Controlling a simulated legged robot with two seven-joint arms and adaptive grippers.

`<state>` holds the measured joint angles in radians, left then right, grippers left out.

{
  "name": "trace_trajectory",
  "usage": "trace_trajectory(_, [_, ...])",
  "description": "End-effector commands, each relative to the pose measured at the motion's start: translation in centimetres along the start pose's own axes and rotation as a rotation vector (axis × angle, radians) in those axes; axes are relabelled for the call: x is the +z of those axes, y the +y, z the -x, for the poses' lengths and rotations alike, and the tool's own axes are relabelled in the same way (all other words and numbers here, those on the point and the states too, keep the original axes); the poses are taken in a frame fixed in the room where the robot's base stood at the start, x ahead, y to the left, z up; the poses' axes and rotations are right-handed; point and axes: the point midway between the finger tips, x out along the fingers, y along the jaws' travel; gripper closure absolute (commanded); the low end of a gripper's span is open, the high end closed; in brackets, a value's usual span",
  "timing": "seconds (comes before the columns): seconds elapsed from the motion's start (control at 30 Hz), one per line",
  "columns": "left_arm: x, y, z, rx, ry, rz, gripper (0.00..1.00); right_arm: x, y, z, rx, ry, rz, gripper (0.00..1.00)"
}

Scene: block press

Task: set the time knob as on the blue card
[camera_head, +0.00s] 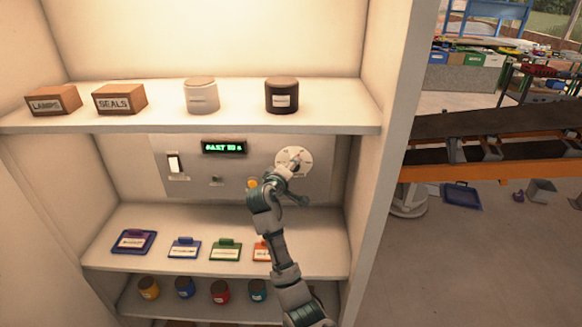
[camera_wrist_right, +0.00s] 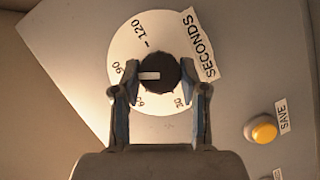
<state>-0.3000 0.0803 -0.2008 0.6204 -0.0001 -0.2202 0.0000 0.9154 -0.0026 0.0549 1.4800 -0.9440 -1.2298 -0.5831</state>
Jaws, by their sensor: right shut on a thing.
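The time knob (camera_wrist_right: 160,73) is black with a white pointer, on a round white dial (camera_wrist_right: 120,45) marked SECONDS. The dial also shows in the head view (camera_head: 306,157). The pointer is turned left in the wrist view, near the 90 mark. My right gripper (camera_wrist_right: 160,90) is shut on the knob, with a finger on each side. The blue card (camera_head: 184,248) stands on the shelf below the panel, left of my right arm; its writing is too small to read. My left gripper is not in view.
A yellow SAVE button (camera_wrist_right: 264,129) sits beside the dial. The panel (camera_head: 240,182) also has a green-lit display (camera_head: 224,147) and a white switch (camera_head: 174,163). An upper shelf (camera_head: 240,120) overhangs the panel.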

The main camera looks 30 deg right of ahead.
Motion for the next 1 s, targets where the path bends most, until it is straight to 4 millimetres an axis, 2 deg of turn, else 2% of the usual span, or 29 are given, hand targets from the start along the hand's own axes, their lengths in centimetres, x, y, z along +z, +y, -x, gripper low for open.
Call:
trace_trajectory(0.67, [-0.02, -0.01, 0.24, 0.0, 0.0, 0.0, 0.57, 0.22, -0.58, -0.11, -0.037, -0.006, -0.059, 0.92])
trace_trajectory(0.7, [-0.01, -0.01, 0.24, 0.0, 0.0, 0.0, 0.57, 0.23, -0.59, -0.12, -0.037, -0.007, -0.058, 0.54])
trace_trajectory(0.8, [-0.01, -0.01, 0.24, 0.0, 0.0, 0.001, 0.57, 0.21, -0.56, -0.11, -0.036, -0.006, -0.058, 0.33])
trace_trajectory(1.0, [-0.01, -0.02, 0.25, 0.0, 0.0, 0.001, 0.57, 0.15, -0.28, -0.03, -0.032, -0.003, -0.06, 0.33])
